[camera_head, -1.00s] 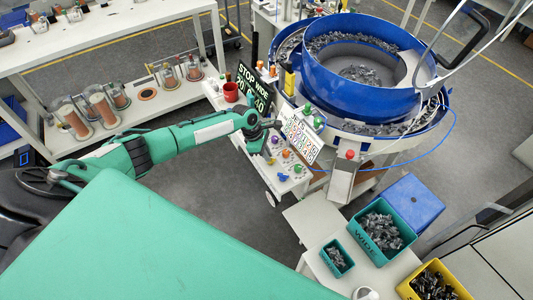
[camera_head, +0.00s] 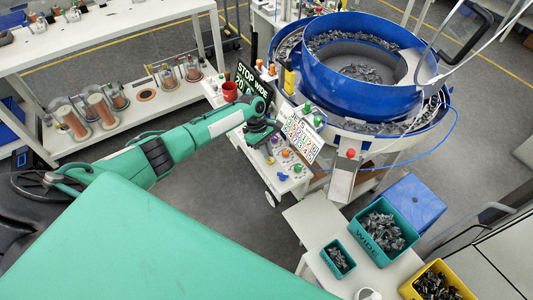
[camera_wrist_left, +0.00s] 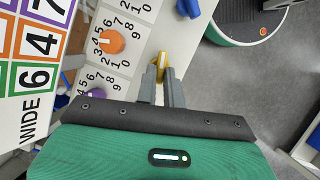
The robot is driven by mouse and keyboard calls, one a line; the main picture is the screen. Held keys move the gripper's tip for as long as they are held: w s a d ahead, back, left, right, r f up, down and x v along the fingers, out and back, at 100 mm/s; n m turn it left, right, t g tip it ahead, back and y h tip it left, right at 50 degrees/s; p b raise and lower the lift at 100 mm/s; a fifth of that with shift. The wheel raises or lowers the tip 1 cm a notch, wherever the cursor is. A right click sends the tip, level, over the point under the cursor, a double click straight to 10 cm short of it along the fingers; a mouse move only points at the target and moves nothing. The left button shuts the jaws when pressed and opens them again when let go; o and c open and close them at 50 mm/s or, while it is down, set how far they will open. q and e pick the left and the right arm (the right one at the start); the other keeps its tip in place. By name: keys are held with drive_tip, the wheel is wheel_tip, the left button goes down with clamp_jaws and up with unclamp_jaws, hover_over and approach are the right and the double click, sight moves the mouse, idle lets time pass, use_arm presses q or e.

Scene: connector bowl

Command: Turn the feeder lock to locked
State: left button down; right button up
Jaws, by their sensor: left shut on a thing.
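My left gripper (camera_wrist_left: 163,84) is shut on a small yellow knob (camera_wrist_left: 161,62) on the white control panel (camera_wrist_left: 148,38); I take this knob for the feeder lock. The fingers cover part of it, and no locked or unlocked marking is readable beside it. In the head view my left gripper (camera_head: 265,140) is over the panel's upper left part, and the yellow knob is hidden there beneath the hand. My right gripper is not in view.
An orange dial (camera_wrist_left: 111,41) with numbers, a purple dial (camera_wrist_left: 96,95) and a blue knob (camera_wrist_left: 188,8) are near the fingers. A red mug (camera_head: 230,91) and a display (camera_head: 254,88) stand behind. The blue bowl feeder (camera_head: 352,104) and a green bin (camera_head: 388,252) are to the right.

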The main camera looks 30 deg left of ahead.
use_arm(q)
drive_tip(key=m, duration=0.1)
drive_tip(key=m+g, duration=0.1)
drive_tip(key=m, duration=0.1)
drive_tip(key=shift+w+d+b, duration=0.15)
drive_tip(key=shift+w+b, duration=0.1)
drive_tip(key=shift+b, duration=0.15)
drive_tip(key=m, duration=0.1)
drive_tip(key=m+g+y+b, duration=0.1)
drive_tip(key=m, duration=0.1)
drive_tip(key=shift+w+d+m, duration=0.15)
drive_tip(key=shift+m, duration=0.15)
drive_tip(key=m+y, duration=0.1)
drive_tip(key=m, duration=0.1)
drive_tip(key=m+y, duration=0.1)
drive_tip(key=m, duration=0.2)
drive_tip(key=shift+w+d+g, duration=0.15)
drive_tip(key=shift+d+g, duration=0.05)
drive_tip(key=shift+g, duration=0.2)
drive_tip(key=c, duration=1.5)
unclamp_jaws()
drive_tip(key=shift+r+b, duration=0.1)
drive_tip(key=shift+b, duration=0.2)
